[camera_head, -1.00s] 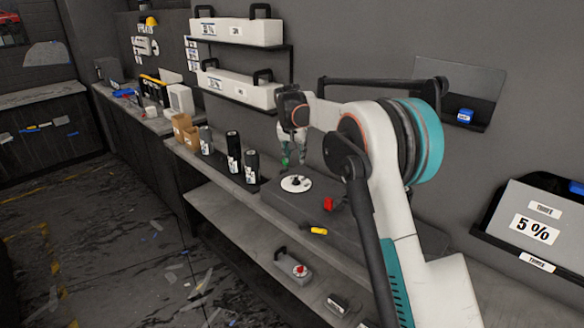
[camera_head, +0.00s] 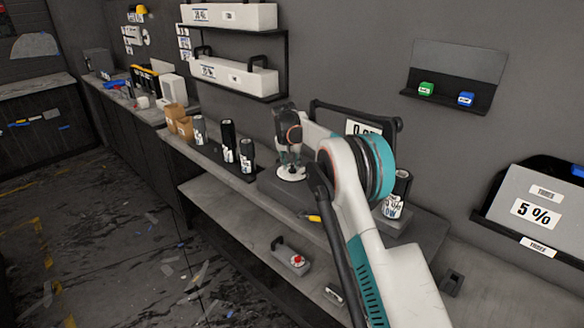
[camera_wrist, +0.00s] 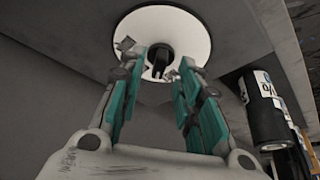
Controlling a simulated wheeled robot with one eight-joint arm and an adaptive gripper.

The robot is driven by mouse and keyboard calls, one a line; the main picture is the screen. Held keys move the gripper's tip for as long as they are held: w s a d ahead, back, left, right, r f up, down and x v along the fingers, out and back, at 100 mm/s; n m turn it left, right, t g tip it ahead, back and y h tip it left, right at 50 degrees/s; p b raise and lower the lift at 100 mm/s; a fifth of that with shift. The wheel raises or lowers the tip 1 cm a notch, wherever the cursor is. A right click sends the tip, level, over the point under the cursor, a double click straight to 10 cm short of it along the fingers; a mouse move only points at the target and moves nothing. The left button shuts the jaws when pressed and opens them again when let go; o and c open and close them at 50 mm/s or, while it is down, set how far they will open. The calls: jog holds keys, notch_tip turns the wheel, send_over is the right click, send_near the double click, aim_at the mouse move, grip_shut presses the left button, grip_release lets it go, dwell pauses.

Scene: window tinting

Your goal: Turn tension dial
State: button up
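The dial is a white disc (camera_wrist: 192,35) with a black knob (camera_wrist: 158,60) at its centre, at the top of the wrist view. In the head view the white disc (camera_head: 289,177) shows on the grey bench unit, partly covered by my gripper (camera_head: 291,165). In the wrist view my gripper (camera_wrist: 162,64) has its two teal-padded fingers apart, one on each side of the knob. A gap shows between the fingers and the knob. Whether the fingertips reach knob depth is hard to tell.
A yellow-handled tool (camera_head: 312,218) lies in front.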

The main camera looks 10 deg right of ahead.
jog(key=shift+x, duration=0.9)
grip_shut()
jog(key=shift+d+n+t+y+p, duration=0.2)
jog(key=shift+n+t+y+p, duration=0.25)
jog(key=shift+n, duration=0.95)
jog(key=shift+d+n+y+p, duration=0.1)
jog(key=shift+n+y+p, duration=0.4)
jog(key=shift+n, duration=1)
jog(key=shift+g+y, duration=0.25)
